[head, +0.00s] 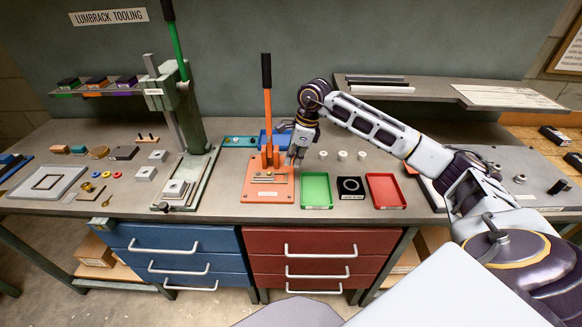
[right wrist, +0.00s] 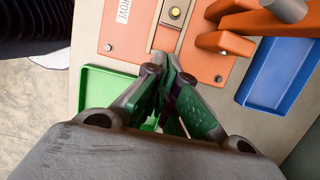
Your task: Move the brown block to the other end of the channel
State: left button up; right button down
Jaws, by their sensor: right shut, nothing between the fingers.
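The orange press base (head: 262,193) stands mid-bench, with a narrow channel-like strip across it. In the right wrist view the strip (right wrist: 166,38) runs away from my fingertips, and a small brownish block with a yellow round spot (right wrist: 174,13) sits in it near the top edge. I cannot tell for sure that this is the brown block. My right gripper (head: 294,159) is shut and empty at the right side of the press; in its wrist view the fingertips (right wrist: 169,62) are close to the strip's near end. My left gripper is not in view.
An orange lever (head: 267,95) rises from the press. A blue bin (head: 274,137) stands behind. A green-handled press (head: 190,120) and loose blocks are at left.

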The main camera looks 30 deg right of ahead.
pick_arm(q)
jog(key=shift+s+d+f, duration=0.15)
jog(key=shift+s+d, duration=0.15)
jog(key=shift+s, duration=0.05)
pick_arm(e)
jog(key=shift+v, duration=2.8)
pick_arm(q)
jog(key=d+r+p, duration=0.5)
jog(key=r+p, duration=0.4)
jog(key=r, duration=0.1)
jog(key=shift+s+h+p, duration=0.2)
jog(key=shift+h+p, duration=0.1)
jog(key=shift+p, duration=0.1)
pick_arm(e)
jog(key=w+a+v, duration=0.1)
jog(key=a+v, duration=0.1)
jog(key=v, duration=0.8)
jog(key=shift+r, duration=0.25)
